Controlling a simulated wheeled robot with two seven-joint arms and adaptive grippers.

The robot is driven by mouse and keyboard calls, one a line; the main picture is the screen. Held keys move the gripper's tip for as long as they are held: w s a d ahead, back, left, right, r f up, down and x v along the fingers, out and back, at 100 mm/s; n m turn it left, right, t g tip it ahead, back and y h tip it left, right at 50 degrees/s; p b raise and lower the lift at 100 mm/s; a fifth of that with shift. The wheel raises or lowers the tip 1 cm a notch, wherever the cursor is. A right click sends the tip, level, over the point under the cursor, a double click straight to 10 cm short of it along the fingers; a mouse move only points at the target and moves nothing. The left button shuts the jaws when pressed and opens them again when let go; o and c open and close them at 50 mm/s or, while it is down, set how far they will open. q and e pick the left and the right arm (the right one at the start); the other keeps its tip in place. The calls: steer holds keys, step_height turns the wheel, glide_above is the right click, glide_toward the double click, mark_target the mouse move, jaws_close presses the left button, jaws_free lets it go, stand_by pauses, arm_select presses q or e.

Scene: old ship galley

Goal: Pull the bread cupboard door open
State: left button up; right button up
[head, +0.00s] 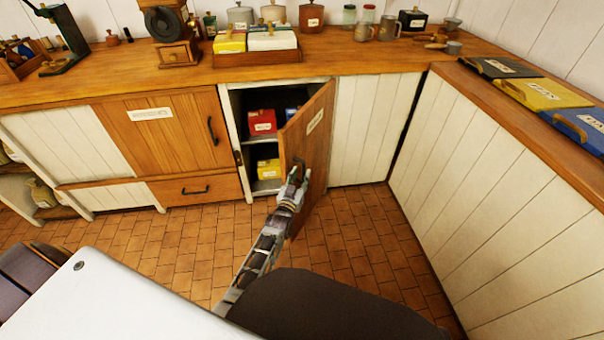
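A wooden cupboard door (318,150) with a pale label, too small to read, stands swung well out from the middle cupboard (234,118). Its hinge side is at the right of the opening. My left gripper (297,172) is at the handle on the door's free edge and looks shut on it; the fingers largely hide the handle. Inside the cupboard, a red box (262,121) and part of a blue box are on the upper shelf, and a yellow box (268,168) is below. My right gripper is not in view.
A closed wooden door (175,140) with a dark handle is to the left, above a drawer (196,189). A panelled counter side (500,190) closes off the right. Bare tiled floor (360,235) lies around the open door.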

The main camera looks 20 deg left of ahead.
arm_select(q)
steer(key=s, duration=0.7)
steer(key=shift+s+d, duration=0.2)
steer(key=shift+d, duration=0.1)
steer(key=shift+c, duration=0.4)
